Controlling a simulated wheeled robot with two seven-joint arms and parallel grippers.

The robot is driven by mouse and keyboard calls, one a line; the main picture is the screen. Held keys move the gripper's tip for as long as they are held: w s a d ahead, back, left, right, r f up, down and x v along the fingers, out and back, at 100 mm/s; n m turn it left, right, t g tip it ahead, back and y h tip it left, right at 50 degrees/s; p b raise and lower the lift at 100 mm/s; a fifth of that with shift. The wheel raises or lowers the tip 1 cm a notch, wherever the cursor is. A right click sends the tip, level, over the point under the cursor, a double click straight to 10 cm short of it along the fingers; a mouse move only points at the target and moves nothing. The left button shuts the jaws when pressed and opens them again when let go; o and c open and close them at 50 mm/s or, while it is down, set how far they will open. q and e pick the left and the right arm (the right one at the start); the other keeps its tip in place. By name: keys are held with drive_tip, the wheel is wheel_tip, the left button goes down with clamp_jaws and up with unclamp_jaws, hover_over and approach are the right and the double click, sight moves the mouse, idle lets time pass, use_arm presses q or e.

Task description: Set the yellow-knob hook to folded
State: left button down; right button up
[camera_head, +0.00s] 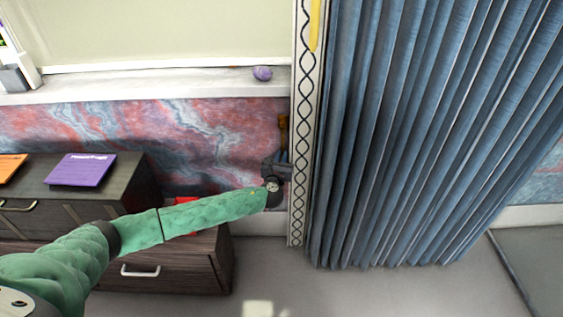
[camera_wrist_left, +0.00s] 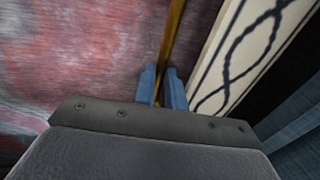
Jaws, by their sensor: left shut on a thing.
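A brass-coloured rod (camera_head: 283,122) stands against the marbled wall, just left of the curtain's patterned border. It looks like part of the hook, but no yellow knob can be made out on it. My left gripper (camera_head: 284,156) is at the rod's lower part, close to the border. In the left wrist view the rod (camera_wrist_left: 174,38) runs up from between the two blue fingers of my left gripper (camera_wrist_left: 164,84), which are shut on it. My right gripper is not in view.
A blue pleated curtain (camera_head: 400,140) hangs right of the gripper, with a yellow strip (camera_head: 315,25) high on its border. A dark drawer unit (camera_head: 190,268) stands below my left arm. A purple ball (camera_head: 262,73) lies on the windowsill. The floor in front is clear.

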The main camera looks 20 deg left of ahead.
use_arm(q)
drive_tip(key=shift+w+a, duration=0.1)
drive_tip(key=shift+w, duration=0.05)
idle(0.4)
drive_tip(key=c, duration=1.5)
unclamp_jaws()
drive_tip(key=shift+o, duration=0.2)
drive_tip(key=shift+f, duration=0.15)
